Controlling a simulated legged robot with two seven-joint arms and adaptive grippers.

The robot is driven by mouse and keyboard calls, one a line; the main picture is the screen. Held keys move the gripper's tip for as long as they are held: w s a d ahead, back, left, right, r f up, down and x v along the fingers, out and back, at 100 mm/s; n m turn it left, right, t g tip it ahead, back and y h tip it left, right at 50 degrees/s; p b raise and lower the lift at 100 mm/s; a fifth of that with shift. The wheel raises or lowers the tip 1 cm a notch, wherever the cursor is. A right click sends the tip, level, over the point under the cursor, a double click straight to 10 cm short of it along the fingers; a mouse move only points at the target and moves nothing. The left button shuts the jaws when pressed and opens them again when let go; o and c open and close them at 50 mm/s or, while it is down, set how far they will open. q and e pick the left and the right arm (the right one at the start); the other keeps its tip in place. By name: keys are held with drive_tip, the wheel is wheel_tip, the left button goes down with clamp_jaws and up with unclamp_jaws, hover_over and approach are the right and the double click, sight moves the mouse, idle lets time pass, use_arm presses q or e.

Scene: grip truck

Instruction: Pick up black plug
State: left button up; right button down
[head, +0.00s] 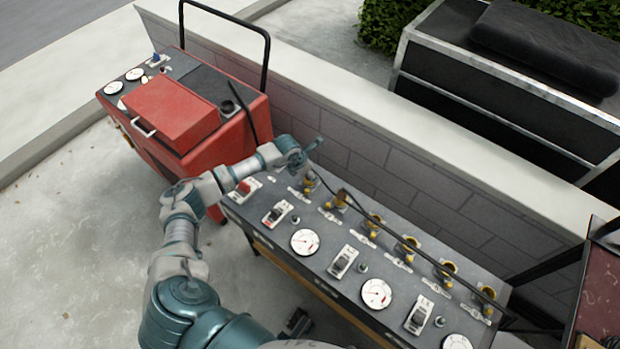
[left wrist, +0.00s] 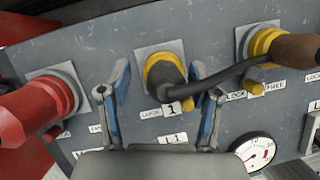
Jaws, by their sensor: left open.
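The black plug (left wrist: 172,80) sits in a yellow-ringed socket on the grey panel, above a label marked 1, in the left wrist view. A dark cable runs from it to the right. My left gripper (left wrist: 160,100) is open, with one blue-edged finger on each side of the plug. I cannot tell whether the fingers touch it. In the head view my left gripper (head: 303,154) is over the far left end of the control panel (head: 325,245), and the plug is mostly hidden there. My right gripper is not in view.
A red plug (left wrist: 32,112) is to the left and a brown plug (left wrist: 297,48) to the right in the wrist view. Several yellow sockets, switches and dials line the panel. A red machine (head: 180,110) stands at left, and a block wall (head: 400,150) runs behind the panel.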

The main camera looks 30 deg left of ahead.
use_arm(q)
drive_tip(key=shift+d+r, duration=0.1)
drive_tip(key=shift+d, duration=0.15)
drive_tip(key=shift+c, duration=0.4)
clamp_jaws()
drive_tip(key=shift+a, duration=0.1)
